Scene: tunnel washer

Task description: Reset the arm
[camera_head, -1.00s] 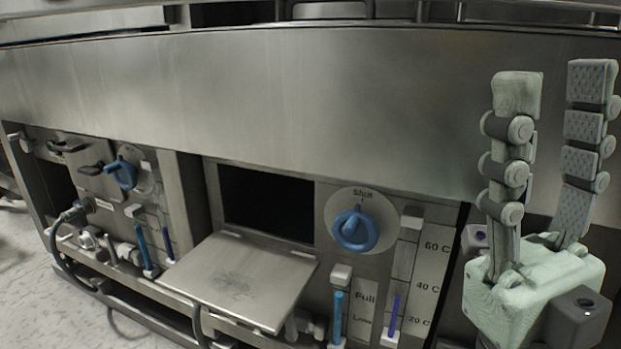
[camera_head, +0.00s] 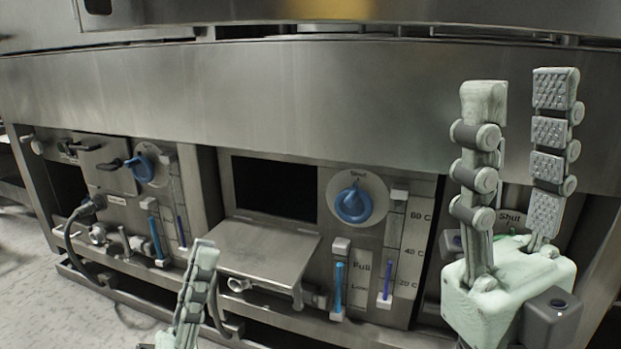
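My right gripper (camera_head: 516,92) is raised at the right of the head view, its two segmented fingers pointing up and spread apart with nothing between them. It stands in front of the washer's steel front (camera_head: 300,100), covering part of the panel behind it. My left gripper (camera_head: 204,250) shows at the bottom, left of centre, with a finger pointing up in front of the lower panel. Most of it is below the frame, so its opening cannot be judged.
A blue knob (camera_head: 353,204) marked "Shut" sits right of a dark opening (camera_head: 275,187). A metal flap (camera_head: 265,250) juts out below that opening. Another blue knob (camera_head: 146,163) and a cable (camera_head: 60,235) are at left. Speckled floor (camera_head: 25,290) is open at lower left.

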